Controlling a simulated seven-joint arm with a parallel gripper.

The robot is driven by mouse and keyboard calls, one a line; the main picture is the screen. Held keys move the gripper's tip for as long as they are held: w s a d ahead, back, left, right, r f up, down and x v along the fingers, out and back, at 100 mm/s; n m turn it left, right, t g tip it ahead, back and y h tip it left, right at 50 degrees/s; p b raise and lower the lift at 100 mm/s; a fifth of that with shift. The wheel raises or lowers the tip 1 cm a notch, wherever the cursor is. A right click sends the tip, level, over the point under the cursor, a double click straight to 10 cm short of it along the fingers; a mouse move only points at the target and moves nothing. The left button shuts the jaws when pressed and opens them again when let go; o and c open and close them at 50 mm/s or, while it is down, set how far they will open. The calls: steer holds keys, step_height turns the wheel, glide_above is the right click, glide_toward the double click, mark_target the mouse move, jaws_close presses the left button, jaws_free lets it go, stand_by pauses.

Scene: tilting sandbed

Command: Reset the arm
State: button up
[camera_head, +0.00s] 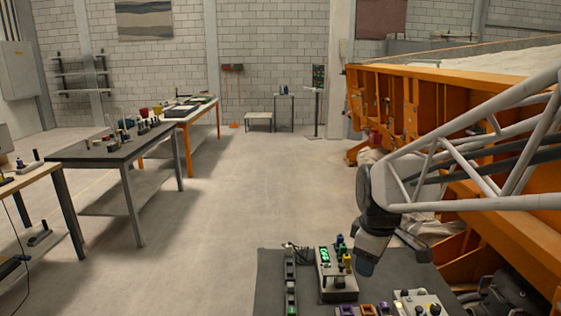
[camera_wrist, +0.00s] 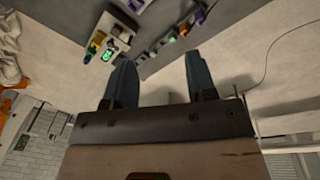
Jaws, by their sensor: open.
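My gripper (camera_head: 366,262) hangs from the arm at the lower right of the head view, over or beside a dark table. In the wrist view my gripper (camera_wrist: 160,68) shows two dark fingers standing well apart, with nothing between them. A pale control box (camera_head: 337,280) with a green display and coloured knobs stands on the table, just left of my gripper. The box also shows in the wrist view (camera_wrist: 108,46), beyond the left finger. I cannot tell the exact height of the fingertips above the table.
The dark table (camera_head: 266,292) also bears a strip of small parts (camera_head: 291,280), purple and orange blocks (camera_head: 366,310) and a knobbed panel (camera_head: 424,303). The orange sandbed frame (camera_head: 405,110) fills the right side. Workbenches (camera_head: 105,150) line the left. The middle floor is clear.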

steer(key=s+m+t, duration=0.1)
steer(key=s+m, duration=0.9)
steer(key=s, duration=0.8)
steer(key=shift+s+a+r+m, duration=0.15)
steer(key=shift+a+r+m, duration=0.1)
steer(key=shift+m, duration=0.15)
steer(key=shift+o, duration=0.4)
stand_by(0.5)
